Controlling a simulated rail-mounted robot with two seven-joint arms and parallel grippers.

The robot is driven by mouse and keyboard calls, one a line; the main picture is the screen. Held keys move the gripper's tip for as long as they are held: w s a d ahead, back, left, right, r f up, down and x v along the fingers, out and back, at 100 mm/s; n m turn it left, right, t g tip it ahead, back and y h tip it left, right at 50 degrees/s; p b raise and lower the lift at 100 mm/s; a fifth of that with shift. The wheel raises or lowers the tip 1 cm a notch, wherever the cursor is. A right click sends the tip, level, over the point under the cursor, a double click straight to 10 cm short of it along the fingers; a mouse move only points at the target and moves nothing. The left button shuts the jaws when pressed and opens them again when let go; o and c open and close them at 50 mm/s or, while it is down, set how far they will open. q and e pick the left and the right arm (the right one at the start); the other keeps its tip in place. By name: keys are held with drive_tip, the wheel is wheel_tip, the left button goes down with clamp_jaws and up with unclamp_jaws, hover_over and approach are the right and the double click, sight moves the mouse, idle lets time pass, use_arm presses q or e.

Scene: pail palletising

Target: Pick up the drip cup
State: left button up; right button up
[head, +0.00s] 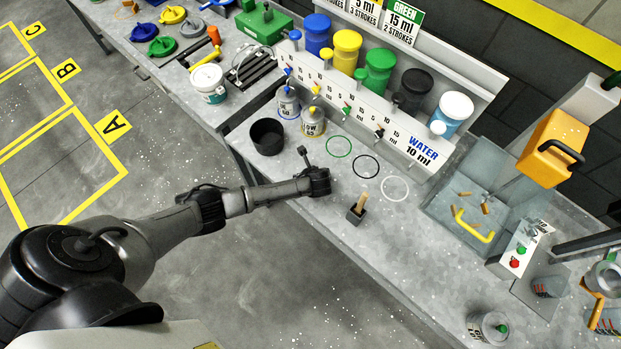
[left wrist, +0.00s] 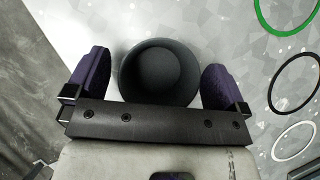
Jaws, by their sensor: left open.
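The drip cup is a plain black round cup (head: 267,137) standing upright on the bench near its front left corner. In the left wrist view the drip cup (left wrist: 160,72) appears between my two fingers, its dark opening facing the camera, with a gap on each side. My left gripper (head: 306,160) is open and empty, to the right of the cup in the head view. In the left wrist view the left gripper (left wrist: 160,85) shows its dark purple finger pads spread wide. How far the cup lies below the fingertips is hard to tell.
Two small labelled pails (head: 313,122) stand behind the cup. Green (head: 338,147), black (head: 366,166) and white rings mark the bench to the right. A small black holder (head: 356,214) with a wooden handle stands near the front edge. The dispenser rack (head: 390,125) runs along the back.

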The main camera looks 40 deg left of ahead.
use_arm(q)
drive_tip(key=shift+c, duration=0.3)
drive_tip(key=shift+c, duration=1.4)
drive_tip(key=c, duration=0.6)
drive_tip(key=shift+r, duration=0.1)
